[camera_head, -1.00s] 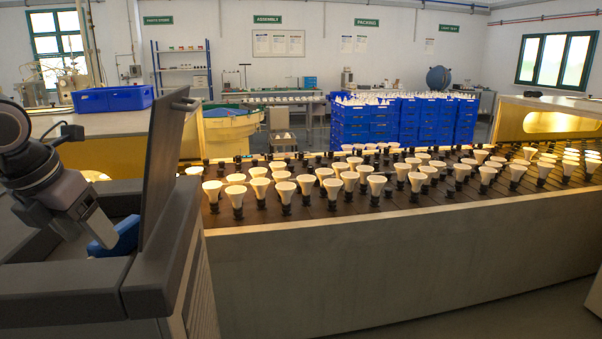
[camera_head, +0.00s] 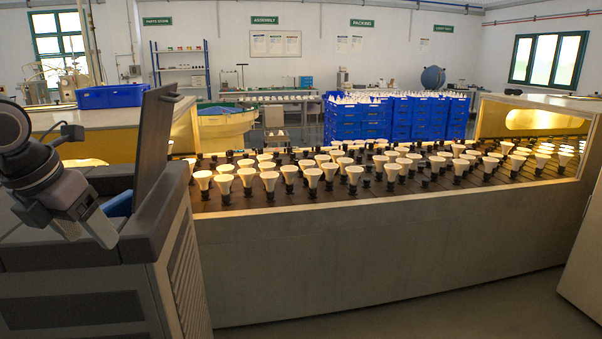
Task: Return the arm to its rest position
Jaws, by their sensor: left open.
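My left arm comes in at the left edge, with its dark wrist bent down. My left gripper (camera_head: 92,229) points down over a dark grey housing (camera_head: 75,265) and is open. I see nothing held between its fingers. A blue object (camera_head: 119,204) shows just behind the fingers, partly hidden by them and by the housing's rim. I cannot tell whether the gripper touches it. My right gripper is not in view.
A grey upright panel (camera_head: 156,140) stands on the housing, right of the gripper. Beyond is a long conveyor (camera_head: 390,235) bearing many white bulbs. A lit tunnel opening (camera_head: 531,119) is at right. Blue crates (camera_head: 356,121) are stacked behind. Grey floor at lower right is clear.

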